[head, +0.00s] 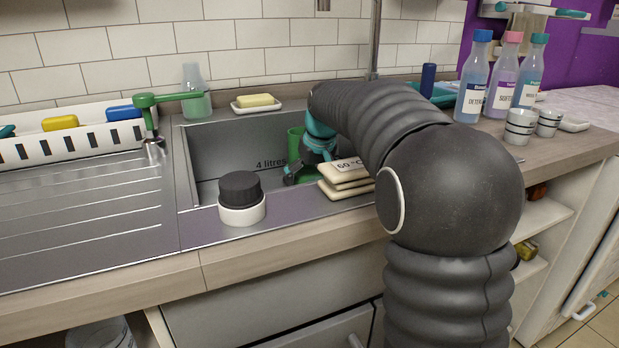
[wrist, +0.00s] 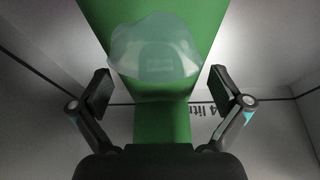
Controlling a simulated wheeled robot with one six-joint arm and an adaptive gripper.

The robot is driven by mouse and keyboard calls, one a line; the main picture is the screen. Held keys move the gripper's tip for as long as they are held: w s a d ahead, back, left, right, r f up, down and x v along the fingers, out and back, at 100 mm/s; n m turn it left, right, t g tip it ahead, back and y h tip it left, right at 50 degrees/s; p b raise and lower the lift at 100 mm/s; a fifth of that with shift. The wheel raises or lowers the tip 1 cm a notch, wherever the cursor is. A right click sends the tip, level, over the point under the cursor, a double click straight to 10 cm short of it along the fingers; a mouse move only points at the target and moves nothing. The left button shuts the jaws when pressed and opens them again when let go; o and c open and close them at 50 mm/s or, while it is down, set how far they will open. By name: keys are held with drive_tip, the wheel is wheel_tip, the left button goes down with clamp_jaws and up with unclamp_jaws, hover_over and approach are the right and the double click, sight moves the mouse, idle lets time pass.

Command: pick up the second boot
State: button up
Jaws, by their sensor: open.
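A green upright thing (head: 294,143) stands in the sink, partly hidden by my gripper (head: 308,162). I cannot tell for sure that it is a boot, and no other boot shows. In the wrist view the green thing (wrist: 161,122) is narrow low down and wide at the top, with a pale translucent lump in front of it. My gripper (wrist: 160,92) is open, one finger on each side of the green thing. Gaps show between it and both fingers. My arm hides part of the sink.
The sink (head: 235,152) has "4 litres" on its wall. Pale slabs (head: 345,187) marked 60 °C are close right of my gripper. A black-capped white jar (head: 241,212) stands on the front rim. Soap (head: 255,100) lies behind; bottles (head: 473,85) stand right. A green tap (head: 150,101) is left.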

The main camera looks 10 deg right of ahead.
drive_tip(key=shift+x, duration=0.75)
drive_tip(key=shift+c, duration=0.3)
drive_tip(key=c, duration=1.6)
drive_tip(key=shift+r, duration=0.2)
